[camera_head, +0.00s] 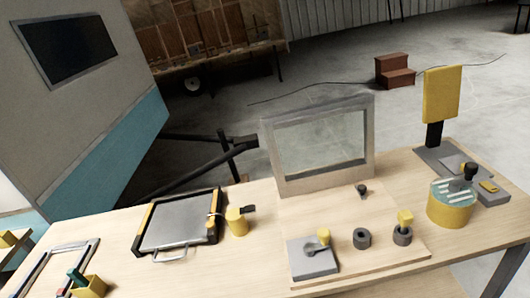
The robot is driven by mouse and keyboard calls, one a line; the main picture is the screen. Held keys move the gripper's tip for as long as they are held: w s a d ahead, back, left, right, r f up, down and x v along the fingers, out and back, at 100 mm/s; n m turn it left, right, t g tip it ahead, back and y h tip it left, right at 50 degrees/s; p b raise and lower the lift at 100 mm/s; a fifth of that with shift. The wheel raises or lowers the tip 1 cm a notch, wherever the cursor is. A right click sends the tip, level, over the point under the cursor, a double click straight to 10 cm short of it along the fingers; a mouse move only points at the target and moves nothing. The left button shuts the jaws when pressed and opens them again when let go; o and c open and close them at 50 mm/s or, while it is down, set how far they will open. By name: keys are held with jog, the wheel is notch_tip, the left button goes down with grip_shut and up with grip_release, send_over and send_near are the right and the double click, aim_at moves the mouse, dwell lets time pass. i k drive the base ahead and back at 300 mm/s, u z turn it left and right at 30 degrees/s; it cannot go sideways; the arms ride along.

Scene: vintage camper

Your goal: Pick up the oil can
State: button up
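A small yellow can (236,222) with a dark part sticking out at its top right stands on the wooden workbench (120,240), just right of the grey tray. It looks like the oil can, but it is too small to be sure. A larger round yellow container (450,207) with a pale slatted top and a dark knob stands at the right of the bench. My gripper does not show in the view.
A grey tray (180,222) with dark sides and a handle lies left of the can. A grey-framed pane (277,172) stands behind a board with small parts (314,256). A yellow panel on a dark post (441,95) rises at the right. Bench between tray and left frame is clear.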

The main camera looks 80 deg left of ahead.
aim_at(235, 218)
jog(key=z, duration=0.1)
jog(key=i, duration=1.4)
jog(key=u, duration=2.75)
jog(key=k, duration=0.9)
jog(key=u, duration=0.2)
jog(key=i, duration=0.5)
jog(key=z, duration=0.05)
